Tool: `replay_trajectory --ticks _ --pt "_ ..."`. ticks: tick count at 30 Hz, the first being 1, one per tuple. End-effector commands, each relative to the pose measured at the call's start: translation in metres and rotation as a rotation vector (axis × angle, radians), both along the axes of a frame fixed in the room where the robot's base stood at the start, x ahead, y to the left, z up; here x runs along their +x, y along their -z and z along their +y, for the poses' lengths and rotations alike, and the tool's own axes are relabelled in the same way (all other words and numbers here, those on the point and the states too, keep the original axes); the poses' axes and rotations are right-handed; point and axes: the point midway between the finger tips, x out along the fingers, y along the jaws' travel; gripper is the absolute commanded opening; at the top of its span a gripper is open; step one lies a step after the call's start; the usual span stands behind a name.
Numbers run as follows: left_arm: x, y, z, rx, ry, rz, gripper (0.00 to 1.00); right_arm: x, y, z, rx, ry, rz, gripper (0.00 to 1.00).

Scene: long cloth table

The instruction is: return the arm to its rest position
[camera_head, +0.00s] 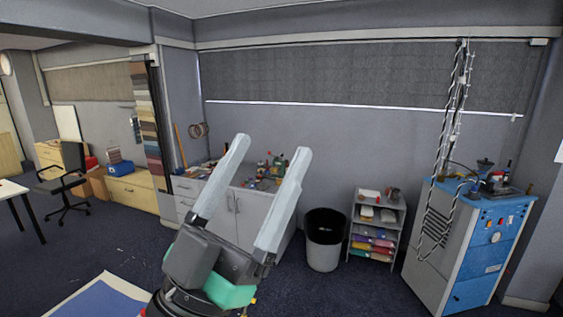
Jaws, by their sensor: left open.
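My left gripper (262,163) rises from the bottom of the head view, in front of the room. Its two long pale fingers point up and stand wide apart. Nothing is between them. The dark wrist with a green part (230,291) shows below the fingers. My right gripper is not in the picture.
A blue surface with a pale border (101,301) shows at the bottom left. Open floor lies on the left.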

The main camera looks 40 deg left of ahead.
Motion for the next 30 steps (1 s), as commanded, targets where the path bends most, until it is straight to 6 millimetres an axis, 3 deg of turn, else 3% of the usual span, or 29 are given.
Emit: replay_trajectory --ticks 1,4,13,16,21,24,30 --pt "-0.008 -0.012 -0.020 -0.023 0.105 -0.018 0.82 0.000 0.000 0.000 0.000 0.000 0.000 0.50" --pt "-0.014 -0.021 -0.039 -0.046 0.212 -0.022 0.82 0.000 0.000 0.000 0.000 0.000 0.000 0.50" --pt "-0.014 -0.026 -0.040 -0.048 0.222 -0.019 0.82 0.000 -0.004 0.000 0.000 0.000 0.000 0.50" --pt "-0.014 -0.047 -0.040 -0.048 0.220 -0.019 0.82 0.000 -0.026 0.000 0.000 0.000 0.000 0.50" --pt "-0.013 -0.108 -0.040 -0.048 0.218 -0.019 0.82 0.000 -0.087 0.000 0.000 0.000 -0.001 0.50" --pt "-0.013 -0.132 -0.040 -0.048 0.218 -0.019 0.82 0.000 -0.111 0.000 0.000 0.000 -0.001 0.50" --pt "-0.013 -0.128 -0.039 -0.047 0.218 -0.018 0.82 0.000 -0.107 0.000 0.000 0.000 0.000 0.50"
